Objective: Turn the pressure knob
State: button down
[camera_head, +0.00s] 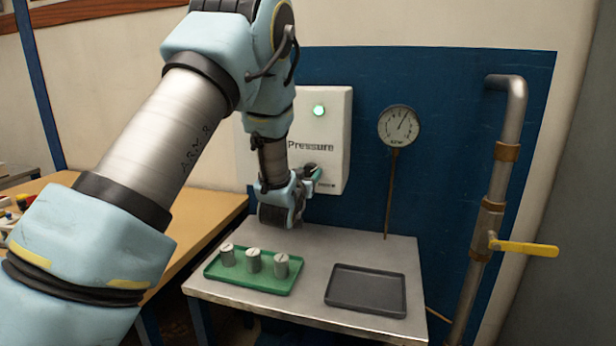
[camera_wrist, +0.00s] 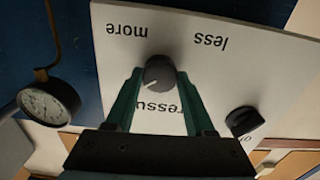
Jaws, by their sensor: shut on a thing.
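The pressure knob (camera_wrist: 159,73) is a round dark grey knob on a white panel (camera_wrist: 262,65), with a light mark towards its lower left in the wrist view. The words "more" and "less" show upside down above it there. My gripper (camera_wrist: 160,76) has its two green fingers on either side of the knob, shut on it. In the head view my gripper (camera_head: 311,173) is at the lower part of the panel (camera_head: 337,125), and my arm hides its left part. A round gauge (camera_head: 398,126) has its needle pointing up and slightly right.
A second black knob (camera_wrist: 245,121) sits on the panel. A green lamp (camera_head: 319,110) is lit. Below, a metal table holds a green tray (camera_head: 272,288) with several metal cylinders and an empty black tray (camera_head: 367,290). A pipe with a yellow valve handle (camera_head: 524,248) stands right.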

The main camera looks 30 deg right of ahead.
jog(key=shift+c, duration=1.3)
grip_release()
jog(key=shift+s+a, duration=0.1)
jog(key=b+v, duration=0.4)
jog(key=v, duration=0.6)
jog(key=shift+s+a, duration=0.2)
jog(key=shift+s, duration=0.05)
